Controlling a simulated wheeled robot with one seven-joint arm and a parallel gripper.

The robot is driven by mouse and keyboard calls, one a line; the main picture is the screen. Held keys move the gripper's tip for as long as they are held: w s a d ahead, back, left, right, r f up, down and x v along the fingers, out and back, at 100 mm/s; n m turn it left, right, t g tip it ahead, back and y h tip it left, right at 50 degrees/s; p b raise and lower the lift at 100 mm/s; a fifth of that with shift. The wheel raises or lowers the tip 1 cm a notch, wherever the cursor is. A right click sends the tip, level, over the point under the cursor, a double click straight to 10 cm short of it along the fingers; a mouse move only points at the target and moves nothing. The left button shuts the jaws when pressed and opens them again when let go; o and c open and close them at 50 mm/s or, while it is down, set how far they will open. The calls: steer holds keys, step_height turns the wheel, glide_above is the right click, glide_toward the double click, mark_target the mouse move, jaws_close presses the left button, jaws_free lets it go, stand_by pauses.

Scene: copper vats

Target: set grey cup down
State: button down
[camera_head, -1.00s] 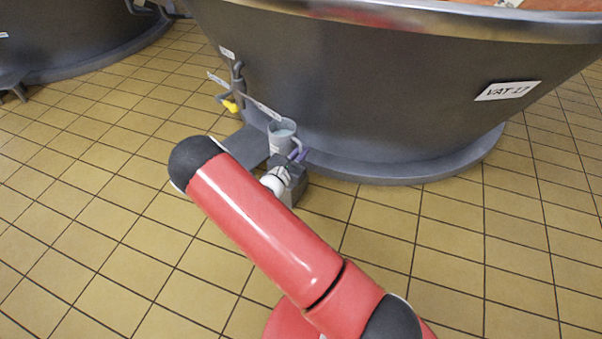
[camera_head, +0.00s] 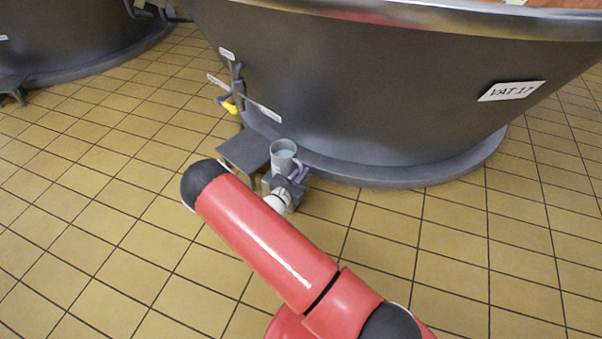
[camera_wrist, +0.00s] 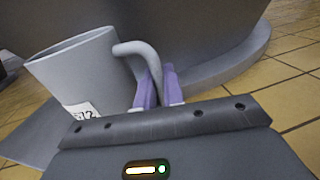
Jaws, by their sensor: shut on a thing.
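The grey cup (camera_head: 283,158) is upright in the head view, with something pale bluish inside. In the wrist view the grey cup (camera_wrist: 82,72) fills the left side, with a white label whose text is partly hidden. My gripper (camera_head: 297,174) is at the right side of the cup. In the wrist view its purple fingertips (camera_wrist: 158,86) are shut on the cup's handle. A small dark stand (camera_head: 243,150) with a flat top is just left of the cup. The cup appears beside the stand in the head view; the gap and height between them are hard to judge.
The large dark vat (camera_head: 370,105) marked VAT 17 rises behind the cup, with its base ring (camera_head: 400,172) close by. A pipe with a yellow handle (camera_head: 230,107) projects at the vat's left. Open tiled floor (camera_head: 90,220) lies left and in front.

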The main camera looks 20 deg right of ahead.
steer(key=c, duration=1.5)
jaws_free()
steer(key=shift+r, duration=0.2)
steer(key=p+v, duration=0.2)
steer(key=v, duration=1)
steer(key=s+d+r+m+g+y, duration=0.1)
steer(key=s+d+r+m+g, duration=0.3)
steer(key=r, duration=0.3)
steer(key=s+d+r+m+g, duration=0.2)
steer(key=r+m+g, duration=0.2)
steer(key=r+m, duration=0.2)
steer(key=s+d+r+m+g+y, duration=0.1)
steer(key=s+d+r+m+g, duration=0.25)
steer(key=r+m, duration=0.3)
steer(key=s+a+r+m+t+y, duration=0.2)
steer(key=s+r+m+y, duration=0.3)
steer(key=s+r, duration=0.3)
steer(key=s+a+r+m+t+y, duration=0.2)
steer(key=s+r+m+y, duration=0.3)
steer(key=s+r, duration=0.3)
steer(key=shift+s+a+r+t+y, duration=0.2)
steer(key=shift+s+r+t+y, duration=0.1)
steer(key=shift+r+t+y, duration=0.3)
